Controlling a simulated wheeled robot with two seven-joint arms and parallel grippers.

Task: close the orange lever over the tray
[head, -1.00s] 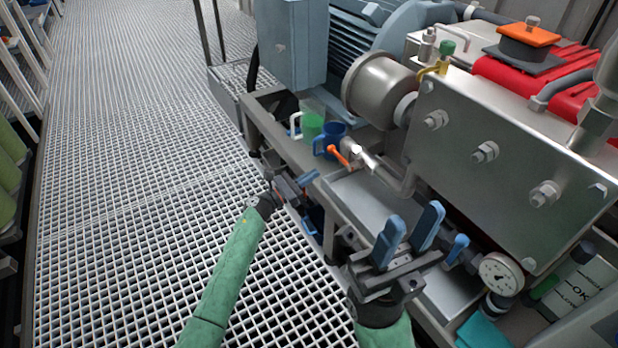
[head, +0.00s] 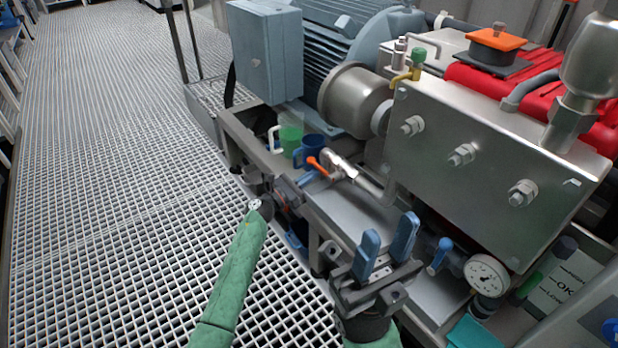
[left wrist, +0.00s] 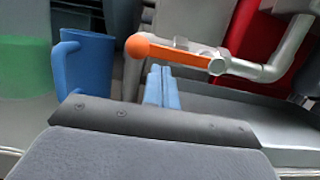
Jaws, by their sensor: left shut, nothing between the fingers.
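The orange lever (head: 317,166) sits on a silver valve and pipe (head: 345,170) at the back end of the grey tray (head: 350,225). In the left wrist view the lever (left wrist: 180,54) lies nearly level, its round ball end to the left. My left gripper (head: 309,178) is shut and empty, just in front of and below the lever. In the left wrist view its blue fingertips (left wrist: 162,72) are together just under the lever; I cannot tell if they touch it. My right gripper (head: 388,240) is open and empty over the front part of the tray.
A blue mug (head: 312,150) and a green mug (head: 291,137) stand just left of the lever. A large steel block (head: 480,160) rises behind the tray. A blue valve handle (head: 440,256) and a gauge (head: 487,274) are right of my right gripper. Open grating lies to the left.

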